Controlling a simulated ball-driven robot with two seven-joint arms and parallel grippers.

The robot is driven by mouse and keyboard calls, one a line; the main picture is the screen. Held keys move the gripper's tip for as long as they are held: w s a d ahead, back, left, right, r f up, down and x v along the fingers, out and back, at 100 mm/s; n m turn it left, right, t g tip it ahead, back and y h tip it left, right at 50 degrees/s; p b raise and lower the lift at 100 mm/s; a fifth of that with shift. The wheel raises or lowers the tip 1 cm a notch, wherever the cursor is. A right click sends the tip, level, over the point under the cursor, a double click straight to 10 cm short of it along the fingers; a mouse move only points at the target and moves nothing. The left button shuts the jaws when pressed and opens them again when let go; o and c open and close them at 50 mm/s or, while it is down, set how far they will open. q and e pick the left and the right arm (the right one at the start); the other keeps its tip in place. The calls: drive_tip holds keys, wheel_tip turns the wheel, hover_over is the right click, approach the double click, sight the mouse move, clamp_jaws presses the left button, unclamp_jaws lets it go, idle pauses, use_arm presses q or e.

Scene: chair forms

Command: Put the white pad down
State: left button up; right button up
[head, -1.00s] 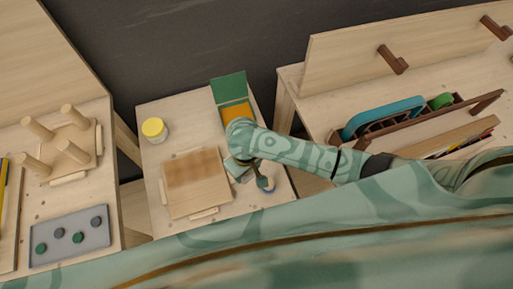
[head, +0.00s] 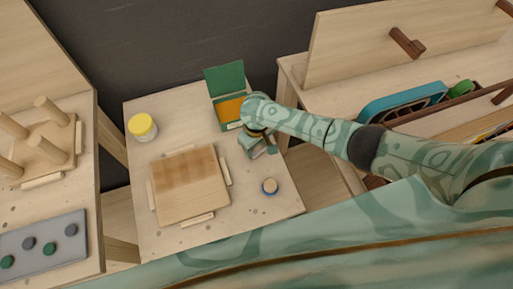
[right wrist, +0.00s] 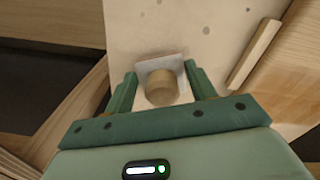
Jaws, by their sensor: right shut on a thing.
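The knob sits on the white pad (right wrist: 174,61), a flat square plate just past the fingertips. In the head view I cannot make out the pad, which the gripper seems to hide. I cannot tell whether the pad touches the tabletop. My left gripper is not in view.
Bare tabletop lies right of the board. Side tables stand left and right.

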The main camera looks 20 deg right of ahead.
drive_tip(key=shift+f, duration=0.45)
drive_tip(key=shift+r, duration=0.15)
drive_tip(key=shift+f, duration=0.2)
drive_tip(key=o, duration=0.9)
wheel_tip(320, 180, up, 12)
drive_tip(key=p, duration=0.6)
drive_tip(key=shift+a+r+p, duration=0.1)
drive_tip(key=shift+r+p, duration=0.1)
drive_tip(key=shift+p, duration=0.1)
